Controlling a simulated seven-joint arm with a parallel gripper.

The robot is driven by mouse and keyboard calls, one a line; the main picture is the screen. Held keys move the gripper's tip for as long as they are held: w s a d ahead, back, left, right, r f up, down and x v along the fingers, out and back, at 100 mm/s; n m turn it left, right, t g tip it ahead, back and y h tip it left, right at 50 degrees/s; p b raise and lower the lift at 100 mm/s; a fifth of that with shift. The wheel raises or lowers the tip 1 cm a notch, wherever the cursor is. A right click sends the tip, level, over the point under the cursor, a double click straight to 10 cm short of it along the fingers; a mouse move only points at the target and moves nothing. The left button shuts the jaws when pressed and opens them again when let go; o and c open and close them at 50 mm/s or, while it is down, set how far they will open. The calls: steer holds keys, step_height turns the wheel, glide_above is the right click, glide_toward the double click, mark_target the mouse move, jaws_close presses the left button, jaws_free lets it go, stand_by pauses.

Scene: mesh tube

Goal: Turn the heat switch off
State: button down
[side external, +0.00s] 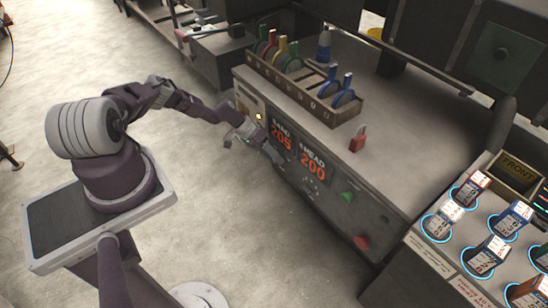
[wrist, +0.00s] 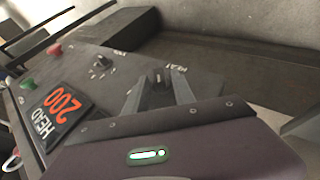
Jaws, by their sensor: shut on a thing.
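The heat switch (wrist: 157,77) is a dark knob on the grey machine panel, between my two fingers in the wrist view. White lettering beside it is too blurred to read fully. My gripper (wrist: 156,88) is shut on this knob, one finger on each side. In the side external view my gripper (side external: 272,153) is against the machine's front face, under the red 205 and 200 displays, and it hides the knob. I cannot tell clearly which position the knob points to.
A second knob (wrist: 101,63), a red button (wrist: 55,50) and a green button (wrist: 27,83) lie along the panel near the HEAD display (wrist: 58,108). A red padlock (side external: 357,141) and a wooden rack (side external: 305,92) with coloured discs sit on the machine top. The floor in front is clear.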

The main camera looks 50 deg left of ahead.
steer(key=shift+f, duration=0.1)
steer(key=c, duration=1.4)
jaws_free()
steer(key=v, duration=0.7)
